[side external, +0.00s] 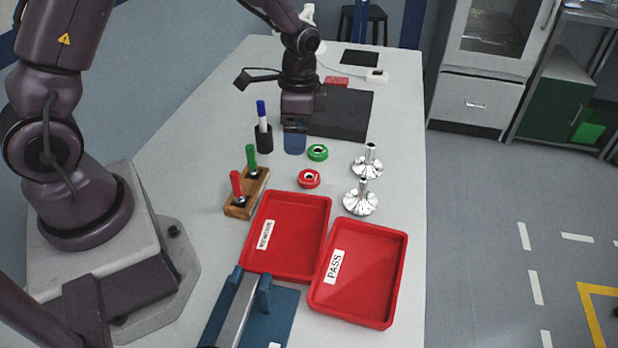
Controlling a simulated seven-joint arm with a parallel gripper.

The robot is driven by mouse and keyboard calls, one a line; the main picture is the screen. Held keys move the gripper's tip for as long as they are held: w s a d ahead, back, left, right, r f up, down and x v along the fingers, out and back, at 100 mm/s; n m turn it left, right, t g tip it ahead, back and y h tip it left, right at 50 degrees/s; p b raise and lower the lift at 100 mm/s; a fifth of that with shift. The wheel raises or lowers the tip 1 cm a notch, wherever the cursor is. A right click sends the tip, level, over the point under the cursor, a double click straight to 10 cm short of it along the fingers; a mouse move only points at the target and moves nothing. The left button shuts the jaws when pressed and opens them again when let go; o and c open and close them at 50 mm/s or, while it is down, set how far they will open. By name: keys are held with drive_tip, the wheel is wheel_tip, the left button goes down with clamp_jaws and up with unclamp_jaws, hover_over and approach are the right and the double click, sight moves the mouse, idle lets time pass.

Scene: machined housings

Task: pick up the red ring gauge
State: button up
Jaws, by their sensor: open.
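The red ring gauge (309,179) lies flat on the table, near the middle, with its dark centre hole showing. A green ring gauge (317,153) lies just behind it. My gripper (295,128) hangs behind and slightly left of both rings, near a small blue piece (295,143) on the table. The gripper is open, and I see nothing between its fingers. The fingers are small and dark here, and their exact height above the table cannot be told.
Two machined housings (361,197) (368,160) stand right of the rings. A wooden block (247,193) with red and green handled plugs and a pen cup (264,139) stand left. Two red trays, REWORK (288,236) and PASS (358,273), lie in front.

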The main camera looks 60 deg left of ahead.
drive_tip(key=w+m+t, duration=0.1)
drive_tip(key=w+m, duration=0.1)
drive_tip(key=w, duration=0.1)
drive_tip(key=m, duration=0.1)
hover_over(309, 173)
drive_tip(key=d, duration=0.1)
drive_tip(key=f, duration=0.4)
drive_tip(key=s+f, duration=0.1)
drive_tip(key=f, duration=0.2)
drive_tip(key=shift+w+a+f, duration=0.1)
drive_tip(key=shift+w+f, duration=0.05)
drive_tip(key=shift+f, duration=1.4)
drive_tip(key=shift+w+f, duration=0.15)
drive_tip(key=shift+f, duration=1.35)
drive_tip(key=shift+c, duration=0.2)
drive_tip(key=c, duration=1)
